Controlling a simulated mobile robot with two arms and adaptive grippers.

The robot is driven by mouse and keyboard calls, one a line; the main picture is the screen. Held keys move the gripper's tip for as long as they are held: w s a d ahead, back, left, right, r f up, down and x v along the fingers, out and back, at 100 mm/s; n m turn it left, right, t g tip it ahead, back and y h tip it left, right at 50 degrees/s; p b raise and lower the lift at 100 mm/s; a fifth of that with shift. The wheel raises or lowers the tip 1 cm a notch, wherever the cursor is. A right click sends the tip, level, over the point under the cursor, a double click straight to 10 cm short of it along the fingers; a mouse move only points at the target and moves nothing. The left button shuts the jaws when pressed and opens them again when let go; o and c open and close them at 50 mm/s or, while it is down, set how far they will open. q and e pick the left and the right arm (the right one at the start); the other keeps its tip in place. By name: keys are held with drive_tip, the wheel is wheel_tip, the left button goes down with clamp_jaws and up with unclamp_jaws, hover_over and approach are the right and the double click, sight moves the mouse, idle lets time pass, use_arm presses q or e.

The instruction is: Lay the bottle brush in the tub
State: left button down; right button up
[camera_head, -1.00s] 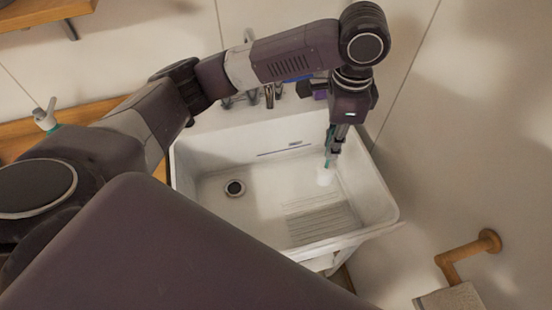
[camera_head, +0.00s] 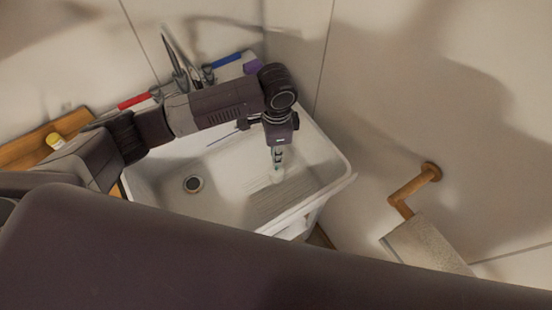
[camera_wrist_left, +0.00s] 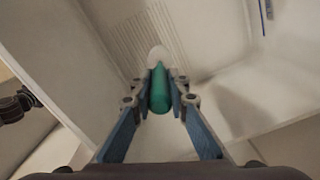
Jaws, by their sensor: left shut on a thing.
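The white tub (camera_head: 225,197) is a deep basin with a round drain (camera_head: 193,184) and a ribbed area on its right. My left gripper (camera_head: 277,157) points down over the tub's right part. It is shut on the bottle brush (camera_head: 276,177), whose pale head hangs below the fingers. In the left wrist view, the brush's teal handle (camera_wrist_left: 159,92) sits between the two fingertips of my left gripper (camera_wrist_left: 160,88), with its whitish head beyond, towards the ribbed area. I cannot tell whether the head touches the tub floor. My right gripper is not in view.
A faucet (camera_head: 178,65) stands behind the tub, with a red item (camera_head: 134,101), a blue item (camera_head: 228,60) and a purple item (camera_head: 252,67) near it. A wooden holder (camera_head: 412,190) with a roll (camera_head: 430,245) is on the right wall. The tub's left part is clear.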

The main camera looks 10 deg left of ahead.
use_arm(q)
drive_tip(key=shift+f+p, duration=0.3)
drive_tip(key=shift+f, duration=2.15)
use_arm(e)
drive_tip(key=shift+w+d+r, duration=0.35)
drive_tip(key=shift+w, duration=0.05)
use_arm(q)
drive_tip(key=shift+f, duration=0.1)
drive_tip(key=c, duration=1.8)
unclamp_jaws()
drive_tip(key=shift+c, duration=0.2)
wheel_tip(320, 180, up, 11)
drive_tip(key=shift+b, duration=1.25)
drive_tip(key=shift+r, duration=0.65)
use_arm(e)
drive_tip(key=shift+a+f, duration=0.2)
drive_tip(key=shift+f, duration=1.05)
